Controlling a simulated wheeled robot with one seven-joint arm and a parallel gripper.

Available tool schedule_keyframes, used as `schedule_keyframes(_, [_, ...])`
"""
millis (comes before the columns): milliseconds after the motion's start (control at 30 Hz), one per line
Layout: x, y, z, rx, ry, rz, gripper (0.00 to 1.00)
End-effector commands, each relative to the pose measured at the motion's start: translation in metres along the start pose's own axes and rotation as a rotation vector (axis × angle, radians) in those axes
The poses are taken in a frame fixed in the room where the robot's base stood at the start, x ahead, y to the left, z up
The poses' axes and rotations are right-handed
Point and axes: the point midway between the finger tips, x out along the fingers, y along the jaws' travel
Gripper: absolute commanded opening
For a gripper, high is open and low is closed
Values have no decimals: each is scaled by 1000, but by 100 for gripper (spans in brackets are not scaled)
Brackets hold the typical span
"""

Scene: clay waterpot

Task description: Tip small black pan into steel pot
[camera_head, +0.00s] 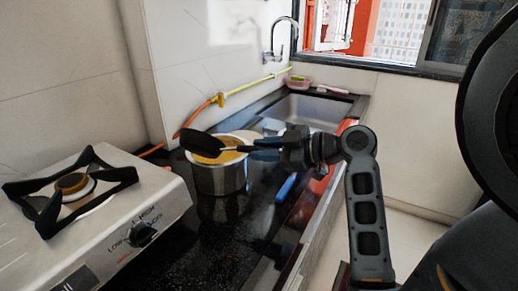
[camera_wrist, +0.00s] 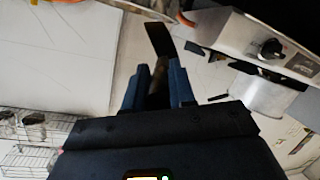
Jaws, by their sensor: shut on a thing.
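The small black pan (camera_head: 203,143) is held at the top of the steel pot (camera_head: 220,181), over its left rim, with its dark round face tilted toward the camera. Whether anything is in the pan cannot be told. The pot stands upright on the dark counter, and something orange-yellow shows at its mouth. My gripper (camera_head: 256,149) is to the right of the pan, shut on its handle.
A gas stove (camera_head: 150,190) stands left of the pot. A yellow-orange hose (camera_head: 222,97) runs along the wall behind. The sink (camera_head: 312,110) with a tap (camera_head: 283,35) is at the back right.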

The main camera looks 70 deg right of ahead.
Motion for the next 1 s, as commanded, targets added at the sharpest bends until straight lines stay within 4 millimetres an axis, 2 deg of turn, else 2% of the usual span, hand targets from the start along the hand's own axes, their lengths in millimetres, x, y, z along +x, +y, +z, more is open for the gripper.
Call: schedule_keyframes(1000, [-1,8,-1,117,19,-25,0])
